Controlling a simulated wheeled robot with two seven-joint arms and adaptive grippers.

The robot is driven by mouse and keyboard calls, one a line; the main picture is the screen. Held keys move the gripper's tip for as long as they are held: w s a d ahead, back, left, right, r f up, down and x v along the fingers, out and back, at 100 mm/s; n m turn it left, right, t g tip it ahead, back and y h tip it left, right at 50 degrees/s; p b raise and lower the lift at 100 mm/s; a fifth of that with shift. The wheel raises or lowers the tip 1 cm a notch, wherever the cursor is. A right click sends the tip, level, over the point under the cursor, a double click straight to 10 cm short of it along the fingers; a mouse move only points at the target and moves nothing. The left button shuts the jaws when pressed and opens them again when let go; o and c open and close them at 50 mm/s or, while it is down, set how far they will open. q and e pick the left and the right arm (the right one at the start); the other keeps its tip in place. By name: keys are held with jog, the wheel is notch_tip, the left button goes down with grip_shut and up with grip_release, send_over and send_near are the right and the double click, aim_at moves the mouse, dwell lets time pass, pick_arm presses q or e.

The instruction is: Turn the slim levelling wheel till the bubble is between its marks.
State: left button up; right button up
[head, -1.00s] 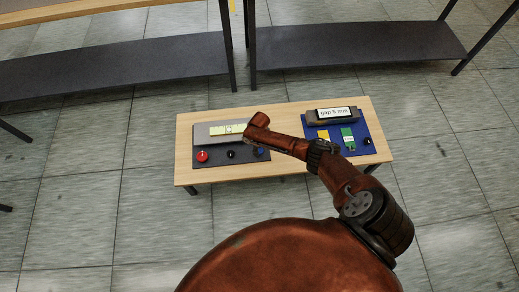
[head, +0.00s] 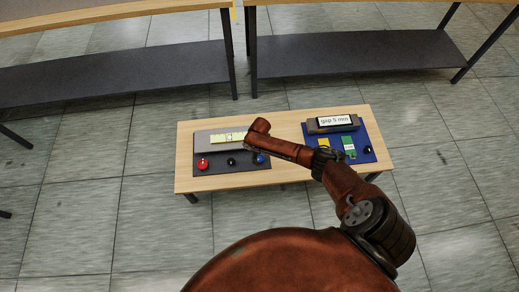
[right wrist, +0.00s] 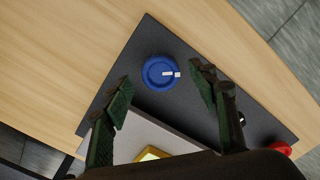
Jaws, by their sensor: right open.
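A dark panel (head: 215,167) on the small wooden table carries a red knob (head: 203,164), a black knob (head: 231,161) and a blue knob (head: 261,158). Behind them a grey block (head: 203,139) holds a yellow-green level vial (head: 228,137); its bubble is too small to place against marks. My right gripper (right wrist: 161,72) is open and empty. In the right wrist view, its fingers appear on either side of the blue knob (right wrist: 158,73), which has a white pointer; contact is not visible. In the head view my right arm hides the fingers. My left gripper is not in view.
A blue board (head: 372,150) on the table's right half holds a "gap 5 mm" display (head: 334,120), yellow and green pieces and a black knob (head: 367,149). Bare wood (head: 225,181) runs along the table's front. Larger tables with dark shelves (head: 110,70) stand behind.

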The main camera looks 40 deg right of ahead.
aim_at(260, 158)
notch_tip(260, 158, up, 10)
dwell(0.4)
dwell(0.3)
